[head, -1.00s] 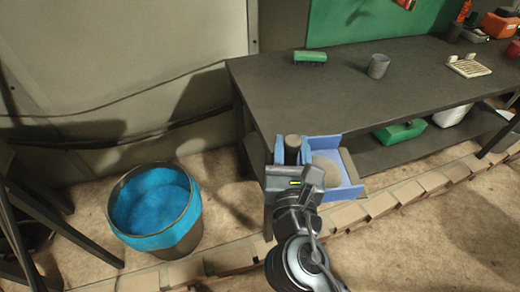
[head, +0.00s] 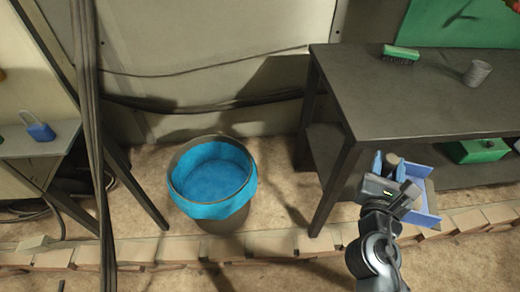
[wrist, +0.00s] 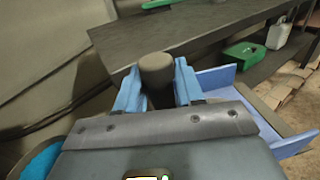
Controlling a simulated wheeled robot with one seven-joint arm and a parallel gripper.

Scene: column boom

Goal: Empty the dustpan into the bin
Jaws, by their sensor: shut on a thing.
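The dustpan (head: 429,219) is a blue tray in front of the left end of the workbench. My gripper (head: 389,167) is shut on its dark round handle, which stands up between the blue fingers in the wrist view (wrist: 157,85). The pan is off the floor. Its inside is mostly hidden behind my gripper now. The bin (head: 212,210) is a dark round bucket with a blue liner folded over its rim. It stands on the floor left of my gripper, clearly apart from the pan. The liner's edge also shows low left in the wrist view (wrist: 42,162).
The dark workbench (head: 430,100) stands right, with a green brush (head: 401,54) and a grey cup (head: 476,73) on top and a green box (head: 478,150) below. A low brick edging (head: 280,244) crosses the floor. Cables and a stand are left.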

